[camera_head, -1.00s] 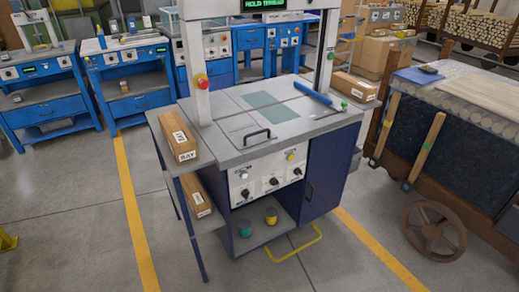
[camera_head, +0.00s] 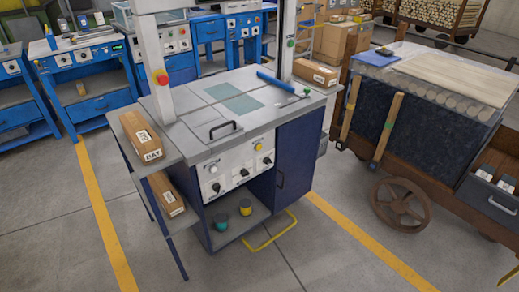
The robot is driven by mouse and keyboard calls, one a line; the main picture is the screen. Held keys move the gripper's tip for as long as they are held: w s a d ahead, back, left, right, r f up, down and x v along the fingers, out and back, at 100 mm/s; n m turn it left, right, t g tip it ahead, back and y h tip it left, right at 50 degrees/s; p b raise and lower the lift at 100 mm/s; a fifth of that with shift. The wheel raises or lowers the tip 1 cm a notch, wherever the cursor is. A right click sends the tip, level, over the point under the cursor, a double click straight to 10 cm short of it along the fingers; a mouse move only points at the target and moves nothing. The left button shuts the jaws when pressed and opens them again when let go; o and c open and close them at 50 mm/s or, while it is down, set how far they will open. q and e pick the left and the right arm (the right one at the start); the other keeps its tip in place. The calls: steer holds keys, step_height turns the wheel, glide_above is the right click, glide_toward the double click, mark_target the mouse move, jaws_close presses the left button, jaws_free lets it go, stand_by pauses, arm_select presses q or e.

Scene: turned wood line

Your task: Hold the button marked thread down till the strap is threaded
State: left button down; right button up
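The strapping machine (camera_head: 190,135) stands in the middle with a grey top, two upright posts and a blue cabinet. Its white front panel (camera_head: 228,184) carries a white button (camera_head: 213,169), a yellow button (camera_head: 258,147) and several black knobs. The small labels are too small to read, so I cannot tell which button is marked thread. A red button (camera_head: 162,77) on a yellow base is on the left post. A blue bar (camera_head: 276,82) lies on the top near the right post. The strap cannot be made out. Neither of my grippers is in view.
Cardboard boxes lie on the left side shelves (camera_head: 142,137) and at the right rear (camera_head: 315,72). A yellow foot bar (camera_head: 270,232) sticks out low in front. A wheeled cart (camera_head: 400,115) stands to the right. Grey floor in front is clear, with yellow lines.

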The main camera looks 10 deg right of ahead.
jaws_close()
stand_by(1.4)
